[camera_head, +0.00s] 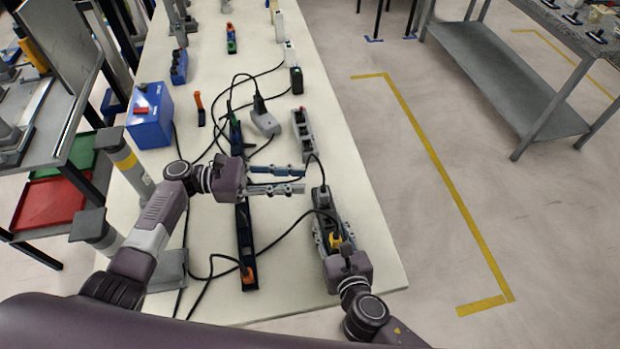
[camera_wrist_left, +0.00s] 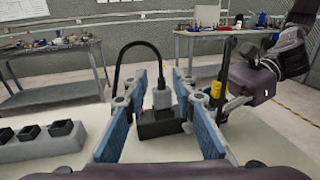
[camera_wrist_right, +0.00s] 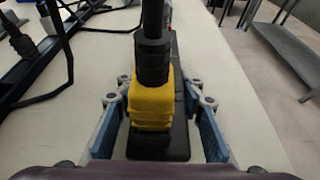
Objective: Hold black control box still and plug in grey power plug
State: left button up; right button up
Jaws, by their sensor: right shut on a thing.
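The long black control box (camera_head: 320,236) lies near the table's right edge; it also shows in the right wrist view (camera_wrist_right: 174,88). A yellow plug (camera_wrist_right: 153,103) with a black cable stands on its near end. My right gripper (camera_head: 338,247) is shut around that end, its fingers along the box's sides. The grey power plug (camera_wrist_left: 162,97) stands upright at the far end, with a black cable looping up from it; whether it is fully seated I cannot tell. My left gripper (camera_head: 304,181) is open and empty, its fingertips just left of the grey plug.
A black strip (camera_head: 245,232) with an orange end lies left of the box. Loose black cables cross the table. A grey socket strip (camera_head: 303,134) and a grey adapter (camera_head: 265,124) lie farther back. A blue box (camera_head: 150,117) stands at the left.

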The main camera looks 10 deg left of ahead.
dwell(0.4)
jog(key=o, duration=1.4)
